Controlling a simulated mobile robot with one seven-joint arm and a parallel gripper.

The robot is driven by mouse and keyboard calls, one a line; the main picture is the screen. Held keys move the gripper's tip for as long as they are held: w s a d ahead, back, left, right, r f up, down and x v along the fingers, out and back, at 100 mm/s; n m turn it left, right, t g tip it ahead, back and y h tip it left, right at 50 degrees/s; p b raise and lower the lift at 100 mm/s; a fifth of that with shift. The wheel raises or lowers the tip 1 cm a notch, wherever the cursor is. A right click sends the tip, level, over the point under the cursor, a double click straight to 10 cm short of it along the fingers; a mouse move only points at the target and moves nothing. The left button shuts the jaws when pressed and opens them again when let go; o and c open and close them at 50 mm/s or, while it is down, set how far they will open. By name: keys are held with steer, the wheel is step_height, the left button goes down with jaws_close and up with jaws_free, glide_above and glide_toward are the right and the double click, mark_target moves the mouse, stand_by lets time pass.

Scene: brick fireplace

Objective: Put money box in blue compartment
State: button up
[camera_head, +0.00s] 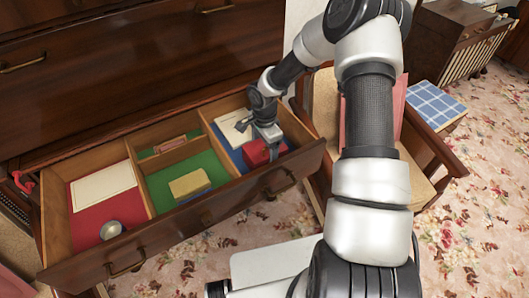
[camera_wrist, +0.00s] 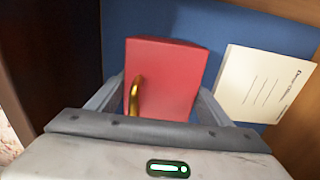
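The money box is a red box (camera_head: 256,153) with a gold handle. It is at the front of the drawer's right, blue-floored compartment (camera_head: 234,160). In the wrist view the red box (camera_wrist: 174,76) is over the blue floor (camera_wrist: 225,30), the handle towards me. My gripper (camera_head: 266,137) reaches down into this compartment. In the wrist view my gripper (camera_wrist: 163,88) has one finger against each side of the box, so it looks shut on it. I cannot tell whether the box rests on the floor or hangs just above it.
A white printed card (camera_wrist: 264,83) lies beside the box. The open drawer (camera_head: 180,222) also has a green part with a yellowish block (camera_head: 189,184) and a red part with a cream sheet (camera_head: 103,186) and a round metal object (camera_head: 111,229). A chair (camera_head: 325,105) stands close on the right.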

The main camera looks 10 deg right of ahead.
steer(key=o, duration=0.3)
step_height(320, 180, up, 12)
steer(key=shift+r, duration=0.2)
stand_by(0.3)
stand_by(1.3)
